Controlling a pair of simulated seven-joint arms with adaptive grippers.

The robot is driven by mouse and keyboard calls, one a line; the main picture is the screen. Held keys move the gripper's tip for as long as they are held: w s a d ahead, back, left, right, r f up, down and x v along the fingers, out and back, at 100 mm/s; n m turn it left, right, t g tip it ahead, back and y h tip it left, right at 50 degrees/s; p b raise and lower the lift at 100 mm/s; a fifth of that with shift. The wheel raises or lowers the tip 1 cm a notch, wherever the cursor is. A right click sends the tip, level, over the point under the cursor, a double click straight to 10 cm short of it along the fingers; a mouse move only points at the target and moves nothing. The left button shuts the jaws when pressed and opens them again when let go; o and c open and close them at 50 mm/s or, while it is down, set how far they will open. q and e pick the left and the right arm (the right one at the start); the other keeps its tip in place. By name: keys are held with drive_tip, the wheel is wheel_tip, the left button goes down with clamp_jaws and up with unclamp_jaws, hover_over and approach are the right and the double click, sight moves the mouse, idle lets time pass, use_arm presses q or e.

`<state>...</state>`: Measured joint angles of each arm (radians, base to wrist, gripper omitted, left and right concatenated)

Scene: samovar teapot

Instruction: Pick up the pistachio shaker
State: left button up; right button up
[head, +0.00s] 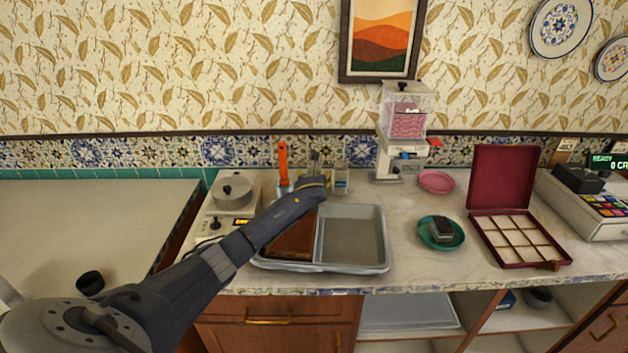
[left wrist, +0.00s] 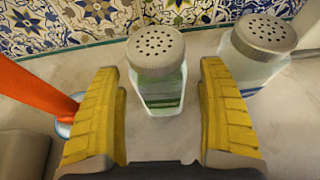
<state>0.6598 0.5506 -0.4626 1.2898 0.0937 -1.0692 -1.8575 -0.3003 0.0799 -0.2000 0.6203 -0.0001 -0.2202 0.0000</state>
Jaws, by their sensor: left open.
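The pistachio shaker (left wrist: 163,92), clear with green contents and a grey perforated lid, stands upright on the counter in the left wrist view. In the head view only its upper part (head: 314,158) shows behind my left gripper (head: 316,183). My left gripper is open, its two yellow-padded fingers (left wrist: 160,75) on either side of the shaker in the wrist view, with a visible gap at each side. I cannot tell how far the shaker reaches in between the fingers. My right gripper is in neither view.
A second shaker (left wrist: 258,52) with a blue band stands close to the right; it also shows in the head view (head: 341,179). An orange-handled tool (head: 283,163) stands at the left. A metal tray (head: 352,234) lies in front, below my arm. The tiled wall (left wrist: 95,15) is close behind.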

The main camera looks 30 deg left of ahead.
use_arm(q)
drive_tip(key=shift+x, duration=0.8)
drive_tip(key=shift+c, duration=0.2)
drive_tip(key=c, duration=1.4)
drive_tip(key=shift+r, duration=0.1)
